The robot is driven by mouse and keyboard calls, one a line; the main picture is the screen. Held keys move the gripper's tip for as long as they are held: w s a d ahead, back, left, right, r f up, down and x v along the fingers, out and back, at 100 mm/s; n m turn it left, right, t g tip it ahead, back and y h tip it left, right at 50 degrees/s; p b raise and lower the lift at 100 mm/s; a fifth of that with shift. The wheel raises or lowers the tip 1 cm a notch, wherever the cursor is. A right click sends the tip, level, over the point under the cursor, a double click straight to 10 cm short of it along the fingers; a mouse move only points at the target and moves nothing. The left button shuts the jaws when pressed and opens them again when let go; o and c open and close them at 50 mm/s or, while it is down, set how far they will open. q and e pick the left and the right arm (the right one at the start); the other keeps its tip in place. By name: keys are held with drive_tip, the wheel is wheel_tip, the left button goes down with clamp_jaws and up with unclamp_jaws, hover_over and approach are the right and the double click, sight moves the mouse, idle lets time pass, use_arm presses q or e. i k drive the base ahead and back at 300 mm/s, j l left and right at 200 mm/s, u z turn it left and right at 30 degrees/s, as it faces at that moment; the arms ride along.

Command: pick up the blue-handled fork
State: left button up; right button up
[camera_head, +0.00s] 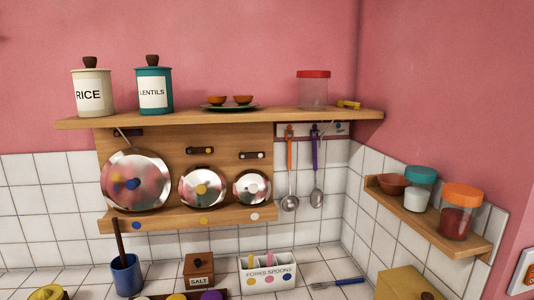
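The blue-handled fork (347,281) lies flat on the white tiled counter at the bottom of the head view, right of centre. Its blue handle points right and its metal head points left. It lies between the white forks-and-spoons holder (283,281) and a yellow-brown box (402,284), apart from both. The holder has coloured dots on its front and a few handles sticking up from it. Neither of my grippers is in view.
A salt box (199,269) and a blue cup (126,275) with a wooden handle stand left of the holder. Pan lids hang on the wooden wall rack (190,220). Ladles (290,203) hang above the fork. A small side shelf (447,240) with jars juts out at right.

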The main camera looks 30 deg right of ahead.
sight(324, 285)
drive_tip(key=z, duration=1.45)
